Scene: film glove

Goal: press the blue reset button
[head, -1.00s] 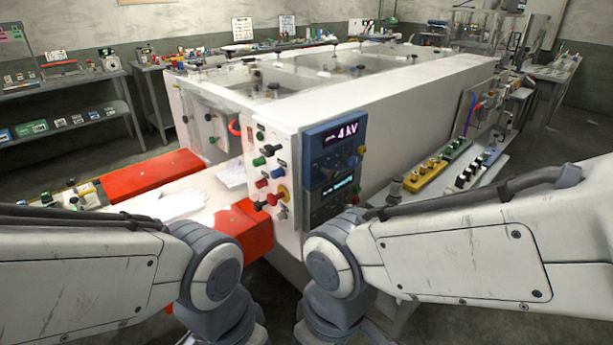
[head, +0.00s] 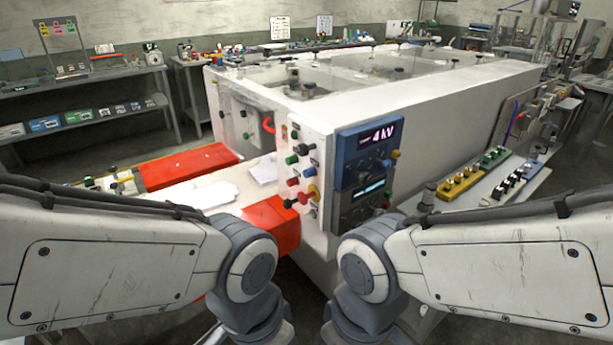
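The control panel (head: 318,150) is on the near end of a long white machine (head: 440,110). It carries several small knobs and buttons in black, green, red, yellow and blue. A small blue button (head: 307,172) seems to sit between the green and red ones, but it is too small to see clearly. Beside it is a blue display unit (head: 366,155) reading "4 kV", above a dark unit with a lit screen (head: 368,190). My two arms come in from the lower left and right, and their elbows stand in front of the machine. Both grippers are out of view.
Red blocks (head: 187,165) flank a white bed with pale gloves (head: 208,195) left of the panel. A side table with yellow, green and black terminal blocks (head: 462,183) stands on the right. Shelves (head: 80,90) line the left wall. Grey floor shows between them and the machine.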

